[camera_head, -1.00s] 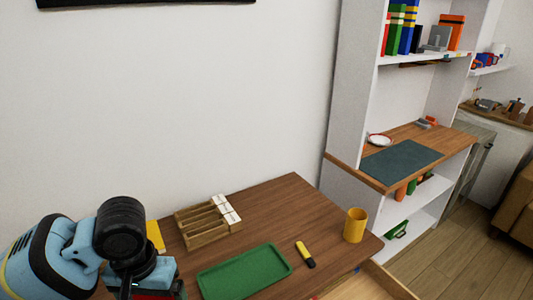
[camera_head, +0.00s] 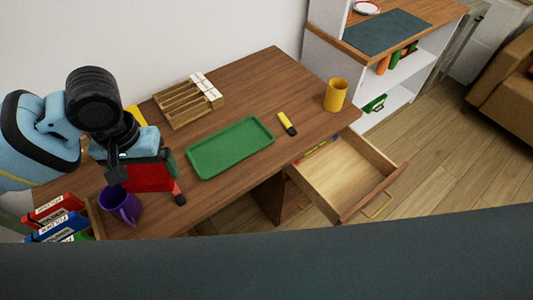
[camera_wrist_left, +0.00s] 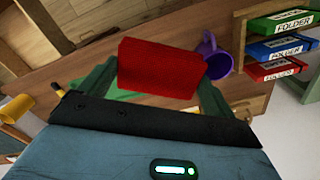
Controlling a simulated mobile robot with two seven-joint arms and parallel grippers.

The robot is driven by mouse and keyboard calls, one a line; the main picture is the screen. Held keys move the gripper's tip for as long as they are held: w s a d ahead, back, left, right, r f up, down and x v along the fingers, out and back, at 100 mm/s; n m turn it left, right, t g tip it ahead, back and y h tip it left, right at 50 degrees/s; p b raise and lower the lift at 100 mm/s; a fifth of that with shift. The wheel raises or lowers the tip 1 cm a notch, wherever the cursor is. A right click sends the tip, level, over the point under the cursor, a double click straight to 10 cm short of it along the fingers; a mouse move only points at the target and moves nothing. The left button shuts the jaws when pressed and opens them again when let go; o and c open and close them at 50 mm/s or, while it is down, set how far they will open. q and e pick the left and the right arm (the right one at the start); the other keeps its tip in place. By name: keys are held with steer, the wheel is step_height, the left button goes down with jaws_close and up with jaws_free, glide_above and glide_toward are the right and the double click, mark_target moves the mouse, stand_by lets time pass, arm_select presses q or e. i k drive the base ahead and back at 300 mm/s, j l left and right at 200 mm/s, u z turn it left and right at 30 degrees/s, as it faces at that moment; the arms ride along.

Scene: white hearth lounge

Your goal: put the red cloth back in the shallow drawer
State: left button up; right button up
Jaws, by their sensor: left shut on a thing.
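My left gripper (camera_head: 150,183) is shut on the red cloth (camera_head: 148,177), which looks like a flat folded block. It is over the left part of the brown desk, by the front edge. In the left wrist view the cloth (camera_wrist_left: 160,68) sits between the two green fingers. The shallow drawer (camera_head: 348,178) is pulled out at the desk's right front. Its pale floor is mostly bare, with small yellow and blue items at its back left. The drawer is well to the right of the gripper. My right gripper is not in view.
A green tray (camera_head: 232,148) lies between cloth and drawer. A purple mug (camera_head: 121,206) and several folders (camera_head: 55,222) are at left. A dark band covers the bottom.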

mark_target(350, 185)
steer(key=z, duration=0.45)
steer(key=i+j+z, duration=0.1)
steer(key=z, duration=0.4)
steer(key=j+z, duration=0.1)
steer(key=z, duration=0.35)
steer(key=j+z, duration=0.1)
steer(key=z, duration=0.35)
steer(key=i+j, duration=0.05)
